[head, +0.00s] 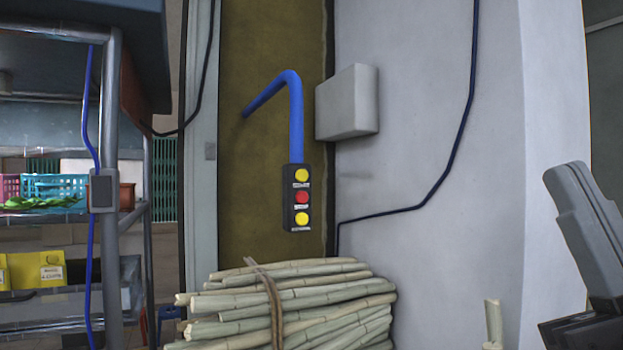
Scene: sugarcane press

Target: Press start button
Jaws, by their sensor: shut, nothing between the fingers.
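A dark control box (299,200) hangs at the end of a bent blue conduit (296,110) in front of a brown-olive panel. It has a yellow top button (302,175), a red middle button (302,197) and a yellow bottom button (302,219). Small white labels sit under the buttons, too small to read, so I cannot tell which one is start. My gripper (574,176) is at the right edge of the head view, partly cut off. Its grey fingers point up and are shut and empty. It is well to the right of the control box, apart from it.
A metal shelf (70,218) with baskets is at left. Space between gripper and control box looks mostly open, with a pale wall behind.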

